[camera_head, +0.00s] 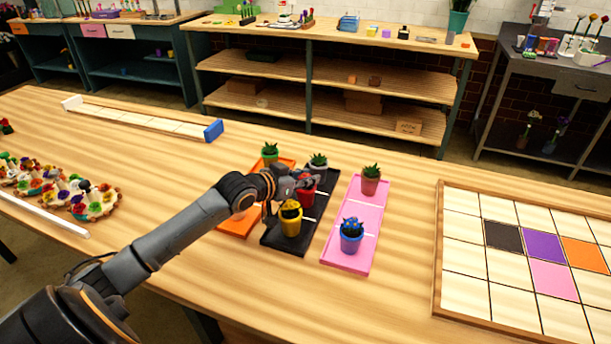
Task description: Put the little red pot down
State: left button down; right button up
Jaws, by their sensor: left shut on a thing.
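My left gripper (300,183) comes in from the left and is shut on the little red pot (308,198) over the middle of the black tray (318,203). The gripper hides the top of the pot. I cannot tell whether its base touches the tray. My right gripper is not in view.
The pink tray (345,258) to the right holds a brown-red pot (370,182) and a blue pot (351,236). The orange tray (238,228), partly behind my arm, has a green plant (270,151) at its far end. A tiled board (462,262) lies right; table between is clear.

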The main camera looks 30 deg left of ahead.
pick_arm(q)
jog(key=shift+r, duration=0.1)
jog(key=c, duration=1.1)
grip_release()
jog(key=v, duration=1.2)
